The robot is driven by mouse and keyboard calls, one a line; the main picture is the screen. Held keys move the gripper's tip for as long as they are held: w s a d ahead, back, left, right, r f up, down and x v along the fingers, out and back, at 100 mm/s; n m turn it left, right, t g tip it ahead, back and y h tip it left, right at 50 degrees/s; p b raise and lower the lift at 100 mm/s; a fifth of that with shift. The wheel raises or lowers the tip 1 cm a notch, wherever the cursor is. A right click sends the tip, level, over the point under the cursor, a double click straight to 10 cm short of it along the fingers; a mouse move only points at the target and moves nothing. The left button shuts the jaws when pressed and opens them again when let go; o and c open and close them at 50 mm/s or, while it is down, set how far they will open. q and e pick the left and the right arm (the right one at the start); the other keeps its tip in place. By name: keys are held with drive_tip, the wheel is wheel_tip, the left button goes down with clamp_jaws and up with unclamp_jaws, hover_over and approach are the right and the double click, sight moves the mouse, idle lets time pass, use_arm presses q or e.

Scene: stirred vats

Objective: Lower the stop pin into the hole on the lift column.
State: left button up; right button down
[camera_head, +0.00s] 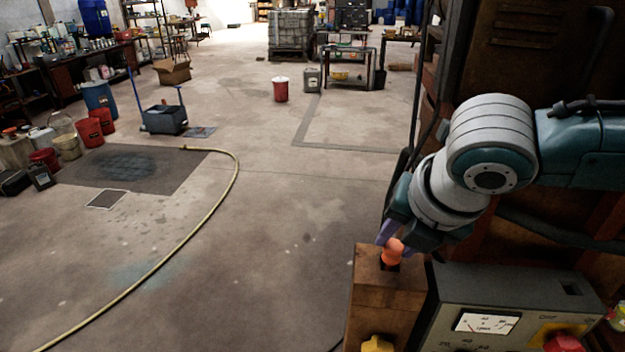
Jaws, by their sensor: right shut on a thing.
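An orange-red stop pin (392,250) shows at the top of the brown lift column (378,300), near the bottom of the picture right of centre. My right gripper (390,236) is at the column top and shut on the pin's head. A dark hole (388,265) shows on the column's top face just below the pin. The pin's lower part is not visible, so I cannot tell how deep it sits. My left gripper is not in view.
A control box with a dial gauge (487,323) stands right of the column. A yellow knob (377,344) sits on the column's front. A tall rusty cabinet (520,45) rises behind my right arm. A yellow hose (215,205) crosses the open floor at left.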

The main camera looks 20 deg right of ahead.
drive_tip(key=shift+f, duration=0.4)
drive_tip(key=c, duration=0.5)
unclamp_jaws()
drive_tip(key=shift+r, duration=0.1)
drive_tip(key=b+v, duration=0.2)
drive_tip(key=v, duration=0.8)
drive_tip(key=shift+s+a, duration=0.1)
drive_tip(key=shift+a, duration=0.05)
